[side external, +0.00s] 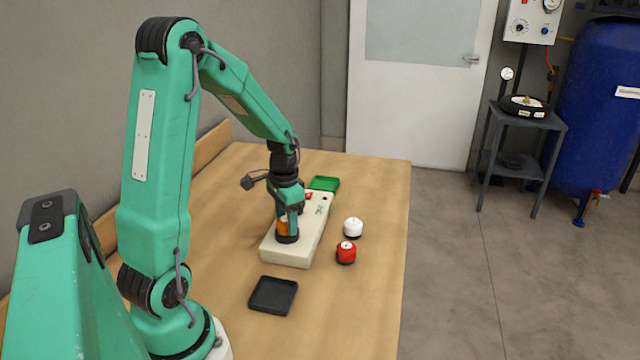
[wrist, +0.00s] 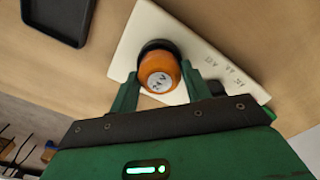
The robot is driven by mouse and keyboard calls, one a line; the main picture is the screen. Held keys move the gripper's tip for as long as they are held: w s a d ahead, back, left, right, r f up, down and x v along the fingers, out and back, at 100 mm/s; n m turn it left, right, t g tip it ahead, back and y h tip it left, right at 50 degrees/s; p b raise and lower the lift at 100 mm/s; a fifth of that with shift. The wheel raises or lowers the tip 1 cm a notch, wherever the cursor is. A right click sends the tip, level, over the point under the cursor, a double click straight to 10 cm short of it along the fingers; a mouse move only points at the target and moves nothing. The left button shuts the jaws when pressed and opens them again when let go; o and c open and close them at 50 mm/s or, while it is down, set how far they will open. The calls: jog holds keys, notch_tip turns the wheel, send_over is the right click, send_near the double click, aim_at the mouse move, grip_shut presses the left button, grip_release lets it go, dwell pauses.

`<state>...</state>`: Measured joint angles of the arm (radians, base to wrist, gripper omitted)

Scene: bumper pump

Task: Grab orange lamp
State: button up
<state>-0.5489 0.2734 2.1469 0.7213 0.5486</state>
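The orange lamp (side external: 283,226), a round cap above a dark collar, stands on the front end of the pale panel (side external: 290,258). In the wrist view the orange lamp (wrist: 160,70) shows a pale label on its top. My gripper (side external: 288,212) points down over the lamp and partly hides it in the side view. In the wrist view the two green fingers of my gripper (wrist: 159,78) stand on either side of the lamp, very close to it. I cannot tell whether they press on it.
A white lamp (side external: 353,228) and a red lamp (side external: 346,252) stand on the table right of the panel. A black tray (side external: 273,295) lies in front, and a green tray (side external: 324,183) lies behind. The table's right edge is beyond the lamps.

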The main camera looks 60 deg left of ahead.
jog(key=c, duration=0.6)
jog(key=shift+o, duration=0.2)
jog(key=shift+r, duration=0.2)
jog(key=shift+r, duration=0.45)
notch_tip(320, 180, up, 3)
jog(key=shift+d+r, duration=0.1)
jog(key=shift+d, duration=0.05)
jog(key=d+r, duration=0.6)
jog(key=d, duration=0.5)
jog(key=shift+d+r, duration=0.2)
jog(key=shift+r, duration=0.1)
jog(key=shift+w, duration=0.1)
